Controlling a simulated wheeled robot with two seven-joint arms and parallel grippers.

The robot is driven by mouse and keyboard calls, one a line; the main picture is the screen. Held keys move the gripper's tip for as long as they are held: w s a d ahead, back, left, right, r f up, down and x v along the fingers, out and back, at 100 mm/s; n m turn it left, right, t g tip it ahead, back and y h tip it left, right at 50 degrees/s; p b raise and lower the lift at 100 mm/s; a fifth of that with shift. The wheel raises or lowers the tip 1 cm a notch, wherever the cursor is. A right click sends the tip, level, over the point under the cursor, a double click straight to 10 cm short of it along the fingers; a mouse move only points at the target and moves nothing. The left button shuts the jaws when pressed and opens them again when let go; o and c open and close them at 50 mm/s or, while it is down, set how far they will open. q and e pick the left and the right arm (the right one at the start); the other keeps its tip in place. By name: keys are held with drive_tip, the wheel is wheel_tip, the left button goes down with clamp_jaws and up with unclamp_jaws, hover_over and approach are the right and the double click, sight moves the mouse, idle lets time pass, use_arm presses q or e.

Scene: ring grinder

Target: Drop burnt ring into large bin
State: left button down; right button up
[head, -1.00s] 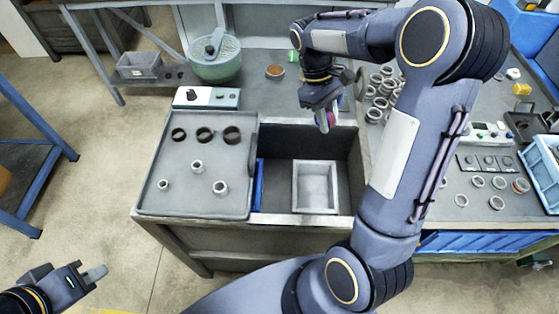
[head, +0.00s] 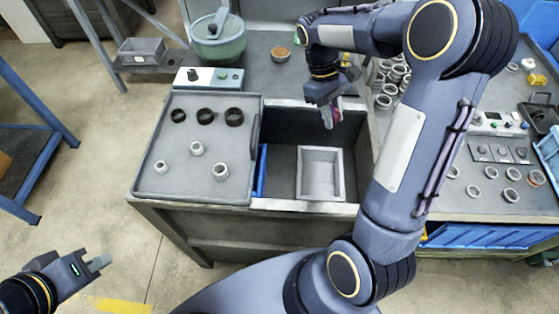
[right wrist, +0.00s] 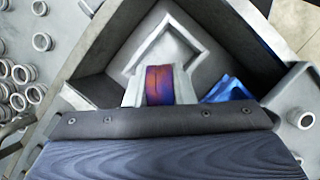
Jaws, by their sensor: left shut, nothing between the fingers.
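The burnt ring (right wrist: 159,85), banded purple, red and blue, sits between the fingers of my right gripper (right wrist: 158,88) in the right wrist view. In the head view, my right gripper (head: 331,115) points down over the back part of the large bin (head: 277,163), a dark sunken box in the bench. The ring is only a small coloured patch there. A grey inner box (head: 301,175) stands on the bin's floor, and a blue piece (head: 261,170) is at its left side. My left gripper (head: 98,263) is shut and empty over the floor at lower left.
A grey tray (head: 178,140) left of the bin bears three dark rings and three light ones. Several light rings lie on the bench to the right. A green bowl (head: 218,46) stands behind.

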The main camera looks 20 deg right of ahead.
drive_tip(key=o, duration=0.5)
drive_tip(key=v, duration=0.7)
drive_tip(key=shift+w+a+r, duration=0.1)
drive_tip(key=shift+w+r, duration=0.1)
drive_tip(key=shift+r, duration=0.2)
drive_tip(key=shift+s, duration=0.1)
